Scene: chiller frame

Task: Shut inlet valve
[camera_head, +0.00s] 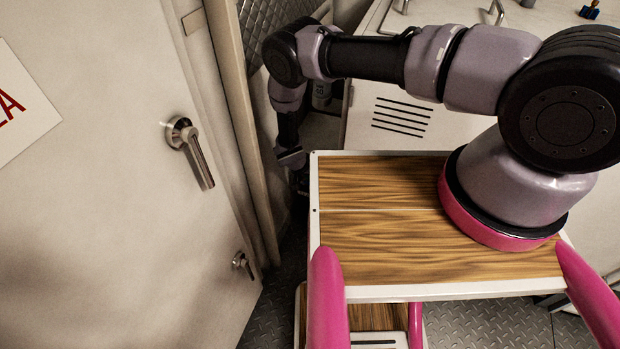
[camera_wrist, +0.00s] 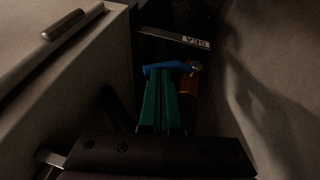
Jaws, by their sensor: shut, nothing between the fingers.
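In the wrist view a blue valve handle (camera_wrist: 172,67) lies across the picture, with an orange-brown valve body (camera_wrist: 188,83) at its right end. This sits low in a dark gap. My gripper (camera_wrist: 161,78) has green fingers, shut together with nothing between them. Their tips are right at the left and middle part of the blue handle; I cannot tell whether they touch it. In the head view my arm reaches left and down into the gap, and the fingers and this valve are hidden there.
A label plate (camera_wrist: 188,39) is beyond the handle. Pale walls close in on both sides. In the head view a door with a lever handle (camera_head: 190,150) stands left, a vented white cabinet (camera_head: 440,125) behind.

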